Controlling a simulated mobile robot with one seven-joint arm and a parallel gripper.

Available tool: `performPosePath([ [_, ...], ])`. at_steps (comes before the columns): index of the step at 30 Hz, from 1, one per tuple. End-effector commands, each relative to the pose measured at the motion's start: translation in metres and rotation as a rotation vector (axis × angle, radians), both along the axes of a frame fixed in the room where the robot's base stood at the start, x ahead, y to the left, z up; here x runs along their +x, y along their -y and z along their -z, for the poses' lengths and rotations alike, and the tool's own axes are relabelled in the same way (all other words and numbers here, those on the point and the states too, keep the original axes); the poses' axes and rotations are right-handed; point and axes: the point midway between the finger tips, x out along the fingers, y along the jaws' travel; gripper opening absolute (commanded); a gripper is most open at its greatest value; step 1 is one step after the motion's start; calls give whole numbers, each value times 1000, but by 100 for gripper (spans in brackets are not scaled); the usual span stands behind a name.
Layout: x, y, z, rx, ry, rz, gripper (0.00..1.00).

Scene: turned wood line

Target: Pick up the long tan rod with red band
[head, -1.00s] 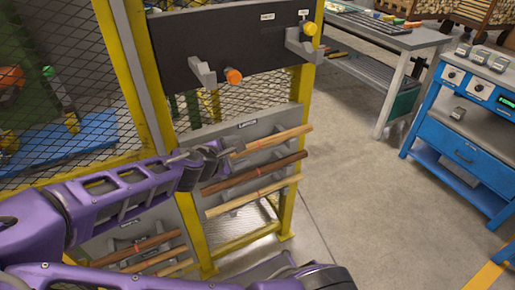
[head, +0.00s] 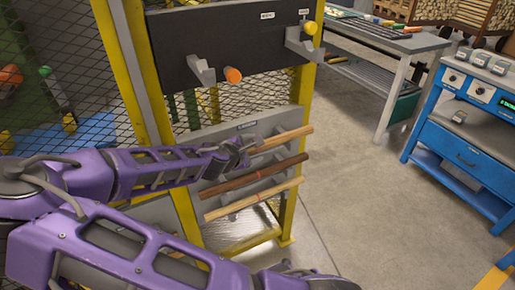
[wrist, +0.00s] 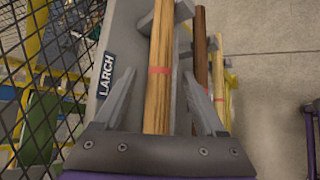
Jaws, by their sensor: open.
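The long tan rod with a red band (head: 286,138) lies on the top pair of rack arms, above the other rods. In the wrist view the tan rod (wrist: 163,45) runs up the picture between my gripper's (wrist: 160,80) two grey fingers, with its red band near fingertip level. The fingers are open, one on each side, with visible gaps to the rod. In the head view my gripper (head: 242,152) is at the rod's left part and hides its left end.
A dark brown rod (head: 255,175) and a pale rod (head: 253,199) lie below. The backing plate carries a LARCH label (wrist: 109,75). A black panel (head: 235,45) with pegs is above, wire mesh is at left, a blue workbench (head: 470,130) at right. Open floor lies between.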

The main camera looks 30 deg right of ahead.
Motion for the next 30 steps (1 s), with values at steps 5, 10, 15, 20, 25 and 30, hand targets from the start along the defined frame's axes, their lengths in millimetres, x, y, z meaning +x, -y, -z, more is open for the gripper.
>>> performPosePath([
  [5, 0, 0, 0, 0, 0, 0, 64],
  [10, 0, 0, 0, 0, 0, 0, 33],
  [15, 0, 0, 0, 0, 0, 0, 2],
  [20, 0, 0, 0, 0, 0, 0, 0],
  [25, 0, 0, -1, 0, 1, 1, 0],
  [30, 0, -1, -9, 1, 2, 1, 0],
])
